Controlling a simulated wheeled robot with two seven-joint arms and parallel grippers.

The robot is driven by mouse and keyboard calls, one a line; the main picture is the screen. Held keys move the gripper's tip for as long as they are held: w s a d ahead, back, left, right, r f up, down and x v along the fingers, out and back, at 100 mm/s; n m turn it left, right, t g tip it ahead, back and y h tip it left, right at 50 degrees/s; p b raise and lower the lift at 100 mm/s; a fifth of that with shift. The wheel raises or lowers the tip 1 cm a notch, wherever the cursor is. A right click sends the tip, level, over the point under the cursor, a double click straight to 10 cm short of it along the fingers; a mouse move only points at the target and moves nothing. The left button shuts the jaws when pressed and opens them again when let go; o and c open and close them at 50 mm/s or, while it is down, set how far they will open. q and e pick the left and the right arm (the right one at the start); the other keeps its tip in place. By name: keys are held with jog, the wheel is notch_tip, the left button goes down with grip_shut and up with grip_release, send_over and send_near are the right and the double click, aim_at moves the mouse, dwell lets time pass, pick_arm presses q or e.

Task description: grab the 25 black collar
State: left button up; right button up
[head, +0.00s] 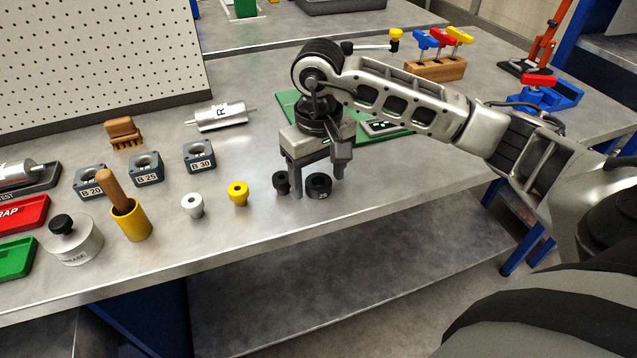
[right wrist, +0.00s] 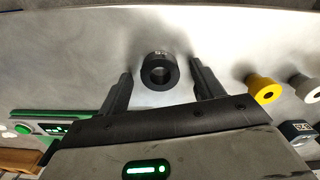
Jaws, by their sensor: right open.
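The black collar marked 25 (head: 319,187) stands on the grey bench near its front edge, a short ring with a round hole. In the right wrist view the black collar (right wrist: 160,71) lies between my two fingertips, with a gap on each side. My right gripper (head: 318,182) is open and points down over it, holding nothing. How far its fingertips are above the bench is hard to tell. My left gripper is not in view.
A yellow collar (head: 238,194) and a silver collar (head: 193,205) stand in line to the left. Blocks B 20, B 25 (head: 146,169) and B 30 (head: 199,156) sit behind them. The bench's front edge is close.

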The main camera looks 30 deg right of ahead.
jog(key=c, duration=1.2)
jog(key=shift+r, duration=0.15)
